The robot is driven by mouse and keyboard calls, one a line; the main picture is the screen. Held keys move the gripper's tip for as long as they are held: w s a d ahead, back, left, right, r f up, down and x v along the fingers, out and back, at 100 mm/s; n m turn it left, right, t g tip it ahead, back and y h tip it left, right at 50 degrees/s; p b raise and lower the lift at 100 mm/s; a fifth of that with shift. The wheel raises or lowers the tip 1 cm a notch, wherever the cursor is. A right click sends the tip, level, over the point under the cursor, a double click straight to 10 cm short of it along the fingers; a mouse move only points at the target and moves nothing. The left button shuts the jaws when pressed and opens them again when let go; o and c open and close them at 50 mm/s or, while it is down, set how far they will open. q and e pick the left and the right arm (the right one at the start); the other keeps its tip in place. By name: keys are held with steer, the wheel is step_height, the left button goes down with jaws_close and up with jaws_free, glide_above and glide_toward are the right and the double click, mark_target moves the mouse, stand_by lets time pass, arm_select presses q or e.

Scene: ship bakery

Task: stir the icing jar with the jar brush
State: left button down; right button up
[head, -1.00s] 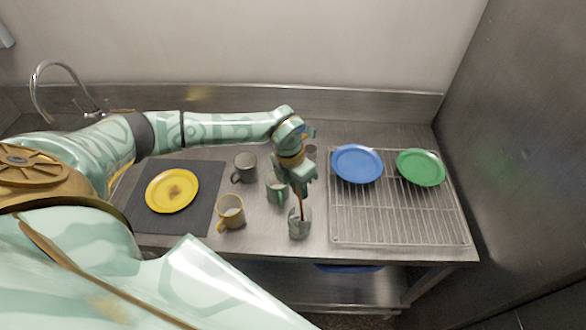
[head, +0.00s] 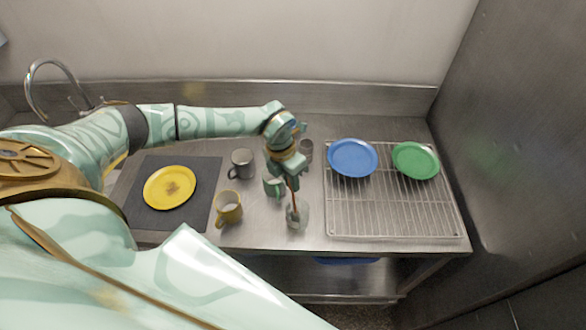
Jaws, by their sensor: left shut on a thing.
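The icing jar (head: 302,220) is a small clear glass on the steel counter, left of the wire rack. The jar brush (head: 293,199) has a thin brown handle that leans, with its lower end inside the jar. My left gripper (head: 291,178) is above the jar, shut on the upper part of the brush handle. The brush tip inside the jar is too small to make out clearly. My right gripper is not in view.
A green mug (head: 273,186), a yellow mug (head: 228,208) and grey mugs (head: 241,164) stand close by. A yellow plate (head: 170,187) lies on a dark mat (head: 203,172). Blue (head: 353,158) and green (head: 415,161) plates sit on the wire rack (head: 390,213).

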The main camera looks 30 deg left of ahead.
arm_select(q)
steer(key=shift+w+d, duration=0.1)
steer(key=shift+d, duration=0.05)
steer(key=shift+r, duration=0.15)
steer(key=shift+p+v, duration=1.05)
steer(key=shift+v, duration=0.1)
steer(key=w+p+v, duration=0.1)
steer(key=p+v, duration=0.4)
steer(key=v, duration=0.2)
steer(key=shift+r+p, duration=0.3)
steer(key=shift+p, duration=0.05)
steer(key=shift+w, duration=0.1)
